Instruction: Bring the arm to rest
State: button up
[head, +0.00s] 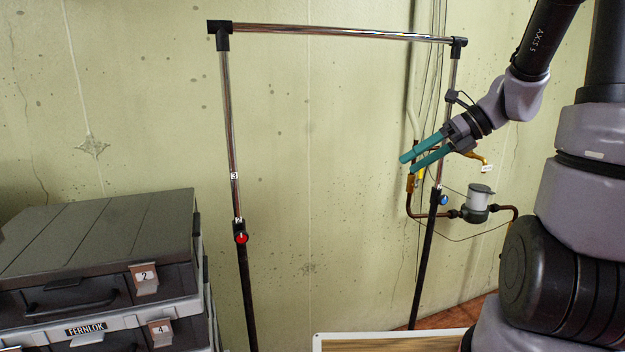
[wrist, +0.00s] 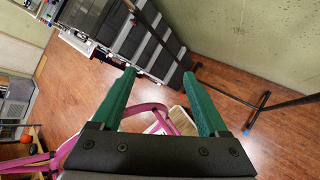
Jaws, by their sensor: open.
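My gripper (head: 408,163) is in the upper right of the head view, at the end of my raised arm. Its two teal fingers point left and slightly down, apart, with nothing between them. In the head view it overlaps the right post of a chrome garment rack (head: 340,33). In the wrist view the open fingers (wrist: 160,93) point away over the wooden floor (wrist: 95,85). I cannot tell how far the gripper is from the rack.
Grey stacked cases (head: 100,240) stand at the lower left. A water meter with pipes (head: 478,200) is on the wall behind the arm. A framed board (head: 390,342) shows at the bottom edge.

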jog(key=s+d+r+n+t+h, duration=0.1)
jog(key=s+r+n+t+h, duration=0.3)
jog(key=n, duration=2)
jog(key=shift+s+d+r+n+t+h, duration=0.35)
jog(key=shift+s+r+h, duration=1.55)
jog(key=shift+s+r, duration=1.85)
jog(key=shift+s+f, duration=0.15)
